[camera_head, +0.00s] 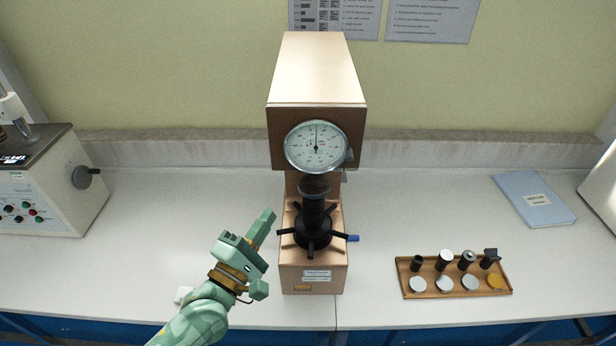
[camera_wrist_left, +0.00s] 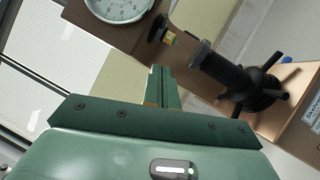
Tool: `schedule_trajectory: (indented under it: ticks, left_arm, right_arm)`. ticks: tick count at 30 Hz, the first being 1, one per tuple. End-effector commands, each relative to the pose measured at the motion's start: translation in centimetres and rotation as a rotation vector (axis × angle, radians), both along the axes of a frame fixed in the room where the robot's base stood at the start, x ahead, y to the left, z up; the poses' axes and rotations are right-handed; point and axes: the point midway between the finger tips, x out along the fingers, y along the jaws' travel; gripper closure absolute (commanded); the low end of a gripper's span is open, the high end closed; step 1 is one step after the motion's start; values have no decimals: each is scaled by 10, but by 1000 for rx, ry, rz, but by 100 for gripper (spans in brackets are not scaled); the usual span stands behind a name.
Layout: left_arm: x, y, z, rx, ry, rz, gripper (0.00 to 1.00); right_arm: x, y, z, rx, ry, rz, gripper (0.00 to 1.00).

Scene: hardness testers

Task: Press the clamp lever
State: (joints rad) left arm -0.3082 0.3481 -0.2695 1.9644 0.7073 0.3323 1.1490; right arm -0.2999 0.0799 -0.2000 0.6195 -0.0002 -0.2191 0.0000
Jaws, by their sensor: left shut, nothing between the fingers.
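The copper-coloured hardness tester (camera_head: 318,75) stands upright on the white bench, with a round dial (camera_head: 316,147) on its head. Below the dial are a black spindle and a spoked black handwheel (camera_head: 313,231). A short blue-tipped lever (camera_head: 352,238) sticks out at the right of the base; I cannot tell whether it is the clamp lever. My green left gripper (camera_head: 267,221) is shut and empty, just left of the handwheel and apart from it. In the left wrist view, the shut fingers (camera_wrist_left: 162,87) point toward the tester, with the handwheel (camera_wrist_left: 262,92) to their right.
A wooden tray (camera_head: 404,283) with several discs and black fittings lies at the right. A blue folder (camera_head: 535,199) lies farther back. Another machine (camera_head: 45,185) stands at the left. The bench between the tester and the folder is clear.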

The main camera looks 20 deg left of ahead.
Motion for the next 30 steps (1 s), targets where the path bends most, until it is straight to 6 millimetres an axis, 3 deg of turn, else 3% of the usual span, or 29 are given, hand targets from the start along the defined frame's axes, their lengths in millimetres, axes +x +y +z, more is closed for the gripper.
schedule_trajectory:
  ticks: [5, 16, 21, 30]
  left_arm:
    - [22, -5, 8, -1, -3, 1, 100]
    - [96, -21, 25, 2, -3, 0, 100]
    - [106, -43, 33, 0, 0, 0, 100]
    - [112, -53, 35, 3, 0, 0, 100]
  right_arm:
    - [0, 0, 6, 0, 0, 0, 13]
    - [1, 0, 16, 0, -1, 0, 13]
    - [1, 1, 24, 1, -2, 0, 13]
    - [1, 1, 26, 1, -3, 0, 13]
